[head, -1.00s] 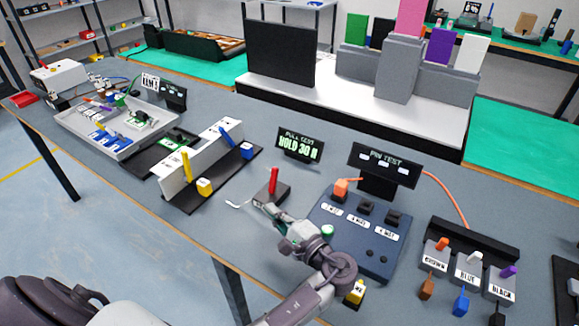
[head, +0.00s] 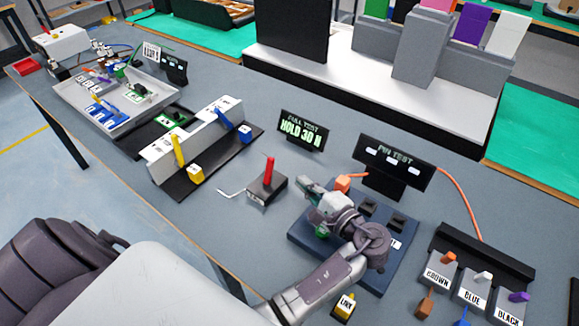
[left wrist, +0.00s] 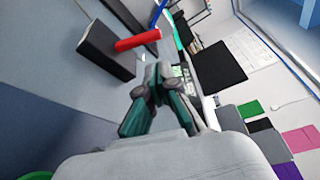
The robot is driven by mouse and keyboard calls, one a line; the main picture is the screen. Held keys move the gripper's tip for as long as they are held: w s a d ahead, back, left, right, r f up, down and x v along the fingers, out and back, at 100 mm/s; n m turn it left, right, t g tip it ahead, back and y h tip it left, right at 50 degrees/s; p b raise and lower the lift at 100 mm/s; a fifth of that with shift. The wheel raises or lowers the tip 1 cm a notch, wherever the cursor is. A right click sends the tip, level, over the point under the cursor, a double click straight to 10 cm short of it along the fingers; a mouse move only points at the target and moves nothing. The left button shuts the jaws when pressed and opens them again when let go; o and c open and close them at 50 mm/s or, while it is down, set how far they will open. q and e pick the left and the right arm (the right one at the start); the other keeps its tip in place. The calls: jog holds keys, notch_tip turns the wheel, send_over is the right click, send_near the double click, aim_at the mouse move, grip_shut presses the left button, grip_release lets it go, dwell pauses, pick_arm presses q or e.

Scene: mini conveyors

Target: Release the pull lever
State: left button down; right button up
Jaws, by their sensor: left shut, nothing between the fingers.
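The red pull lever (head: 269,169) stands upright on a small dark box (head: 266,190), with a thin pale hook or wire at its left side. The pull test display (head: 301,131) behind it reads "HOLD 30 N" in green. My left gripper (head: 306,187) is shut and empty, to the right of the lever and apart from it, in front of the pin test panel's left part. In the left wrist view, the shut fingers (left wrist: 152,83) point toward the red lever (left wrist: 137,40) with a gap between them. My right gripper is not in view.
The blue pin test panel (head: 305,240) lies partly hidden under my left arm, with its black display (head: 394,167) behind. A white divider with yellow and blue levers (head: 178,150) stands left. Labelled grey blocks (head: 439,273) sit right. Table between divider and lever box is mostly clear.

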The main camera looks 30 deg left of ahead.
aim_at(273, 164)
pick_arm(q)
jog(key=p+x, duration=0.1)
jog(key=x, duration=0.7)
jog(key=shift+w+a+p, duration=0.1)
jog(key=shift+a+p, duration=0.1)
jog(key=shift+p, duration=0.15)
jog(key=shift+w+a+f, duration=0.1)
jog(key=shift+w+a, duration=0.2)
jog(key=shift+a, duration=0.35)
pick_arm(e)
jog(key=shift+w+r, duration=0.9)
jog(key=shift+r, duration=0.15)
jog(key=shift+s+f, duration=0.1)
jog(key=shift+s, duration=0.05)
